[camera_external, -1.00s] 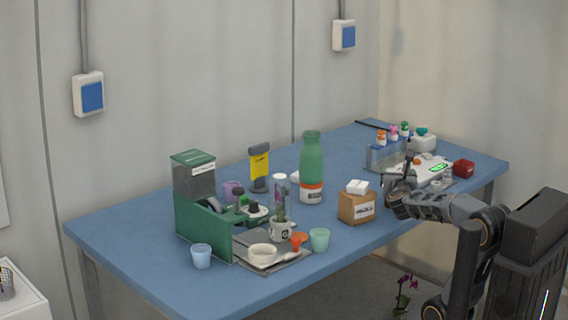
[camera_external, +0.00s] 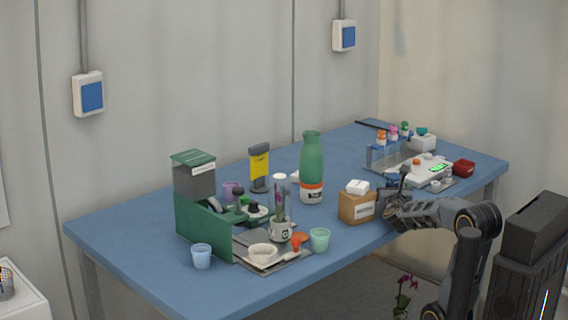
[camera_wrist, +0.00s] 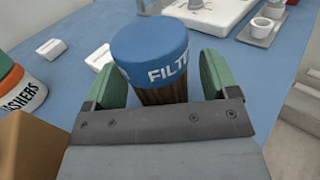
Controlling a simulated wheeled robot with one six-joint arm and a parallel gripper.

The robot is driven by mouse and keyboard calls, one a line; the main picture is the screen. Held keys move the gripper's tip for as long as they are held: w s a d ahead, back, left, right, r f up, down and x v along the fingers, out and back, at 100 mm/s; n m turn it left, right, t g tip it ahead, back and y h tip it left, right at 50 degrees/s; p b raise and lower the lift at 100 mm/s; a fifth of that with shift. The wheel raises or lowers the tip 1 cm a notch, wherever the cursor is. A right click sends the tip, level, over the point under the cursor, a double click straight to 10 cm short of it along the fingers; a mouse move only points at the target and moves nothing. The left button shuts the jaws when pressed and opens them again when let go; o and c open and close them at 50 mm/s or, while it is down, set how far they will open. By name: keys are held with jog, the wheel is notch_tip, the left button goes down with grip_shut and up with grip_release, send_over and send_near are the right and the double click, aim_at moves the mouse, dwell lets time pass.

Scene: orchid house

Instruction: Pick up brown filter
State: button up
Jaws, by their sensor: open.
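The brown filter (camera_wrist: 160,95) is a short upright cylinder with a dark brown ribbed body and a blue cap lettered "FILTE…", the rest of the word cut off by the curve. In the wrist view it stands between the two green fingers of my gripper (camera_wrist: 163,80). The fingers are open, one on each side, with a gap visible at the right. The lower part of the filter is hidden behind my gripper's grey plate. In the external view my gripper (camera_external: 396,203) is low over the table, right of the cardboard box, and the filter cannot be clearly made out there.
The cardboard box (camera_external: 356,207) with white pieces on top stands close left of my gripper. A tall green bottle (camera_external: 312,165) stands behind it. A white device (camera_external: 421,172) with a green display lies behind my gripper. Cups and a green machine (camera_external: 196,204) fill the table's left part.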

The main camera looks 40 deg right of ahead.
jog(key=shift+c, duration=0.5)
jog(key=c, duration=0.9)
jog(key=shift+c, duration=0.2)
